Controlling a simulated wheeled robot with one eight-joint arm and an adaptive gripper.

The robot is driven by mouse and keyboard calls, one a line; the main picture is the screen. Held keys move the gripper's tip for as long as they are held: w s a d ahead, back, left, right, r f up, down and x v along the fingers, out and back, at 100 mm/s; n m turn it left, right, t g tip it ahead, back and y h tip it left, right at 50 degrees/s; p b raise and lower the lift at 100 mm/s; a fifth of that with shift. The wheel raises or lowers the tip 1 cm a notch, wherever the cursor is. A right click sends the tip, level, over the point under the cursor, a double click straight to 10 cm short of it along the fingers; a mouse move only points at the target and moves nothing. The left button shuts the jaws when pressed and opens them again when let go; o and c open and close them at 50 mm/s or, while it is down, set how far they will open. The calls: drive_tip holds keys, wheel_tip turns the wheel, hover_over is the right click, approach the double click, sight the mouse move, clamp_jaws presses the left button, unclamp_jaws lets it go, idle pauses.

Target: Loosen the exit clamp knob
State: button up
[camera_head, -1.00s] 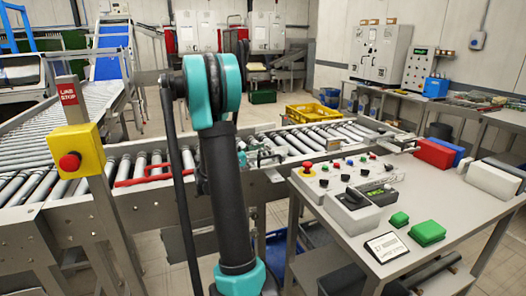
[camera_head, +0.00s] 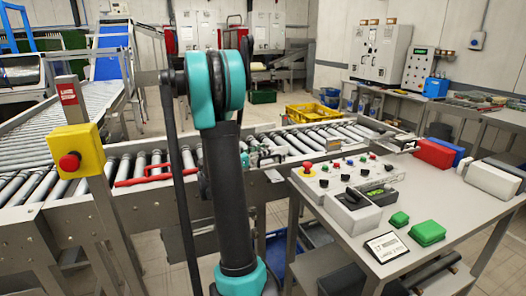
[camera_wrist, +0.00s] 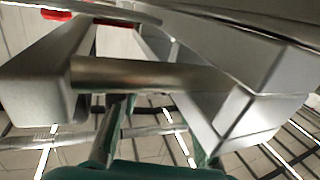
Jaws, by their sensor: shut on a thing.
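In the wrist view a grey metal cylinder (camera_wrist: 150,75) lies crosswise between a grey block at the left and a boxy grey part at the right. I cannot make out the clamp knob's outline. The teal body of my gripper fills the bottom edge of the wrist view, and its fingertips do not show clearly. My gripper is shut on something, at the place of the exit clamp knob. In the head view my arm hides most of the gripper and the clamp, beside the roller conveyor (camera_head: 325,135).
A control table (camera_head: 455,200) with a red emergency button (camera_head: 307,168), black switches and green blocks stands at the right. A yellow line-stop box (camera_head: 77,150) stands on a post at the left. A yellow crate (camera_head: 311,112) lies beyond the conveyor.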

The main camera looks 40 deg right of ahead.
drive_tip(key=o, duration=1.2)
drive_tip(key=shift+g, duration=0.3)
